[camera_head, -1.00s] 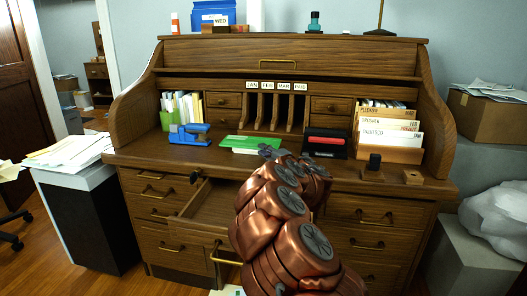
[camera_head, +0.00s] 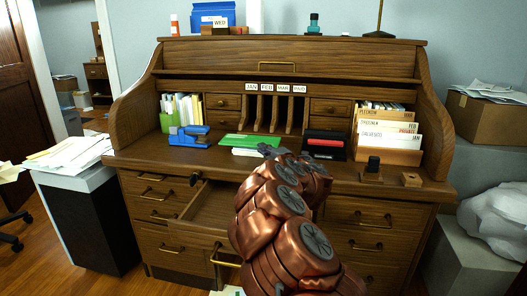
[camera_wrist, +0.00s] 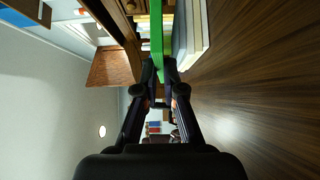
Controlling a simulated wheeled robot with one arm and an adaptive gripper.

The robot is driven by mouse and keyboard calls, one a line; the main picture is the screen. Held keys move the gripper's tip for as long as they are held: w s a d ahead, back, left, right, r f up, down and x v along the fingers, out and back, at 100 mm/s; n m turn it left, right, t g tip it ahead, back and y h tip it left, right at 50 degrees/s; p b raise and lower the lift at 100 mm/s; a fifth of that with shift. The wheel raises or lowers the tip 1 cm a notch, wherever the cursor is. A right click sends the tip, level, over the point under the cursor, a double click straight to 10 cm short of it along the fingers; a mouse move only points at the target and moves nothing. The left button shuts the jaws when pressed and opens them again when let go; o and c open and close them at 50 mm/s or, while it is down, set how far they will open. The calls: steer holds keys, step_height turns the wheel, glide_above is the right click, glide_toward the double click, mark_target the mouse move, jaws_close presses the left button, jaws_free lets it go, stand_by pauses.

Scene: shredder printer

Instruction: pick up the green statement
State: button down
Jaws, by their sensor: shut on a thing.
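The green statement (camera_head: 240,139) is a flat green sheet or pad above white papers (camera_head: 246,152) on the desktop, left of centre. In the wrist view the green statement (camera_wrist: 156,35) shows edge-on as a green strip between the fingertips. My gripper (camera_wrist: 160,70) is shut on it. In the head view my gripper (camera_head: 268,152) is at the right end of the green statement, partly hidden by my arm.
A blue stapler (camera_head: 189,136) stands left of the papers. A black tray with a red item (camera_head: 324,143) is at the right. Folders (camera_head: 388,130) stand farther right. An open drawer (camera_head: 212,206) juts out below the desktop.

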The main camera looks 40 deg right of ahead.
steer(key=shift+r, duration=0.65)
steer(key=shift+f, duration=0.1)
steer(key=s+a+r+p, duration=0.1)
steer(key=s+r+p, duration=0.1)
steer(key=s, duration=0.5)
steer(key=s+a+r+p, duration=0.1)
steer(key=s+r+p, duration=0.1)
steer(key=s, duration=0.4)
steer(key=shift+s+a+r+p, duration=0.25)
steer(key=shift+s+r+p, duration=0.1)
steer(key=shift+s+r, duration=0.1)
